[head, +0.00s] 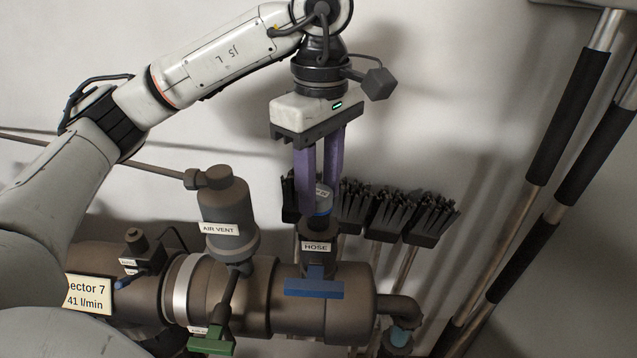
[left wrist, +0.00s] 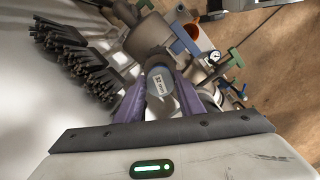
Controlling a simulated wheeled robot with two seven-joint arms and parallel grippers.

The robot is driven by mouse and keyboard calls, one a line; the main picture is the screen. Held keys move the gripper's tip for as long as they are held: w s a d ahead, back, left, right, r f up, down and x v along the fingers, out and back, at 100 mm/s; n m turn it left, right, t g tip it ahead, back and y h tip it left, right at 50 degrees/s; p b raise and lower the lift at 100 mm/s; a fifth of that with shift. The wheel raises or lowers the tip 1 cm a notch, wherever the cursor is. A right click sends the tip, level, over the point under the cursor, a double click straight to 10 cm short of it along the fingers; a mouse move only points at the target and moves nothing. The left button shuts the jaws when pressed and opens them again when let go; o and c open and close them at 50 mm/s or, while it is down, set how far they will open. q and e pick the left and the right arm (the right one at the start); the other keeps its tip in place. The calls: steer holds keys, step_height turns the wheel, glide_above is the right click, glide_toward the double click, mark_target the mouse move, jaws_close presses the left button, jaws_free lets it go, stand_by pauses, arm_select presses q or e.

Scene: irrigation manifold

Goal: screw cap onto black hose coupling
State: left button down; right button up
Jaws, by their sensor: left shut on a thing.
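My left gripper (head: 319,202) points down with its purple fingers shut on a grey-blue cap (head: 323,201). In the left wrist view the round top of the cap (left wrist: 159,81), with a pale printed label, shows between the fingertips. The black hose coupling (head: 320,226) stands upright on the brown manifold, directly below the cap, above a white HOSE label (head: 316,247). The cap looks in line with the coupling and right at its top. I cannot tell whether the threads are engaged. My right gripper is in neither view.
A grey air vent (head: 226,205) stands on the manifold (head: 325,317) left of the coupling. A blue valve handle (head: 314,289) sits just below the coupling and a green one (head: 210,341) lower left. Black brushes (head: 391,211) hang on the wall behind. Long poles lean at the right.

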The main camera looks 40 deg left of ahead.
arm_select(q)
steer(key=shift+d, duration=0.25)
steer(key=m, duration=0.4)
steer(key=shift+a+m, duration=0.1)
steer(key=shift+m, duration=0.3)
steer(key=c, duration=1.5)
jaws_free()
steer(key=o, duration=0.4)
steer(key=shift+r, duration=0.1)
steer(key=shift+o, duration=0.4)
steer(key=shift+o, duration=0.7)
